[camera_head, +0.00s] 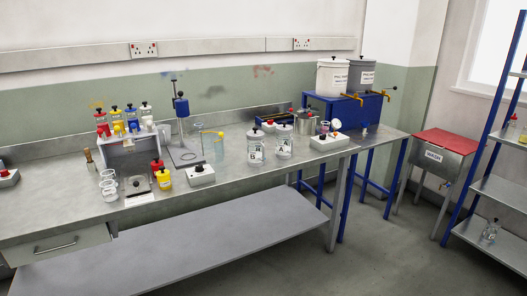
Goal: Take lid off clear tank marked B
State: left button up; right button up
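The clear tank marked B (255,152) stands upright on the metal bench, right of the middle of its top. Neither of my grippers shows in the head view.
A white control box (201,176) with a dark knob is left of tank B. Another white box (328,143) stands right of tank A. A beaker and stand (184,150) are further left. The bench front before tank B (262,177) is clear.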

aim_at(255, 133)
jog(key=i+l, duration=0.2)
jog(key=i, duration=0.2)
jog(key=i+l, duration=0.2)
jog(key=i, duration=0.25)
jog(key=i+l, duration=0.2)
jog(key=i, duration=0.2)
